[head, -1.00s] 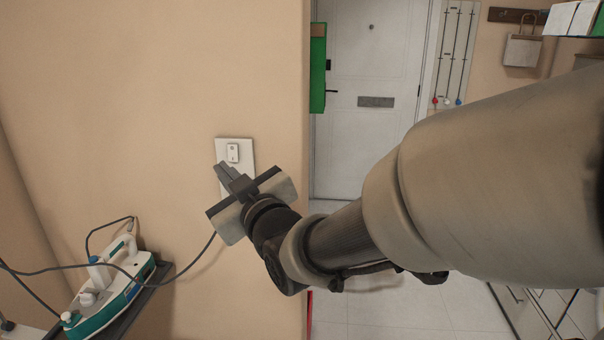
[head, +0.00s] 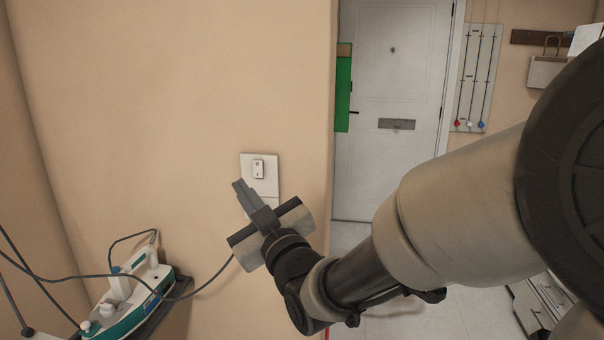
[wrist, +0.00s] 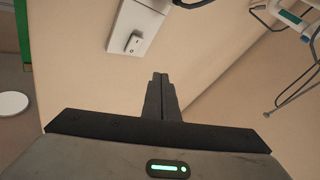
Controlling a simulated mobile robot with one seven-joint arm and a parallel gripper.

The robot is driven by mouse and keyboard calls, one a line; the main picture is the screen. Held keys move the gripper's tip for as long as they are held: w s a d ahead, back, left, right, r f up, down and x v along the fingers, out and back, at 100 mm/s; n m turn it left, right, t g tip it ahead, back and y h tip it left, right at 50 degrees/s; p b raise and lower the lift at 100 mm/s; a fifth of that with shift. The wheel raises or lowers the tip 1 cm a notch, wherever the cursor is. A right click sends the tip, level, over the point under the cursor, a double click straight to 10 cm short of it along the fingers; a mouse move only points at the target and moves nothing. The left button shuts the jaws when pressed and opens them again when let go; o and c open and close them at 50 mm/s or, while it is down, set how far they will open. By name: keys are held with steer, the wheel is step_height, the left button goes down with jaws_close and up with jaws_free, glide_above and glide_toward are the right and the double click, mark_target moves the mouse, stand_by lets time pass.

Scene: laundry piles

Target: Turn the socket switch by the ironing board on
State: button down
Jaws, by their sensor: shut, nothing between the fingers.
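The white wall socket (head: 272,184) is on the beige wall, with a small rocker switch (head: 258,168) on its upper part. In the wrist view the socket (wrist: 131,20) is at the top, and its switch (wrist: 134,43) shows clear of the fingers. My gripper (head: 238,185) is shut and empty. Its fingertips are just left of and below the switch in the head view, and they cover the socket's lower left part. In the wrist view my gripper (wrist: 160,76) points up, below and right of the switch, with a gap between them. Contact with the wall cannot be told.
A teal and white iron (head: 135,295) rests on the dark end of the ironing board (head: 185,300) at lower left. Its grey cord (head: 205,288) runs up behind my gripper. A white door (head: 395,100) stands beyond the wall's right edge.

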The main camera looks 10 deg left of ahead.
mark_target(258, 169)
steer(key=shift+w+d+f+b, duration=0.15)
steer(key=shift+w+f+b, duration=0.05)
steer(key=shift+w, duration=1.3)
steer(key=shift+w+d+f+b, duration=0.1)
steer(key=shift+w+f+b, duration=0.05)
steer(key=shift+w, duration=1.35)
steer(key=shift+w, duration=0.1)
steer(key=shift+w+b, duration=0.3)
steer(key=shift+b, duration=0.25)
steer(key=shift+w+f, duration=0.1)
steer(key=shift+w, duration=0.2)
steer(key=shift+s+b, duration=0.6)
steer(key=shift+s, duration=0.15)
steer(key=shift+s, duration=0.1)
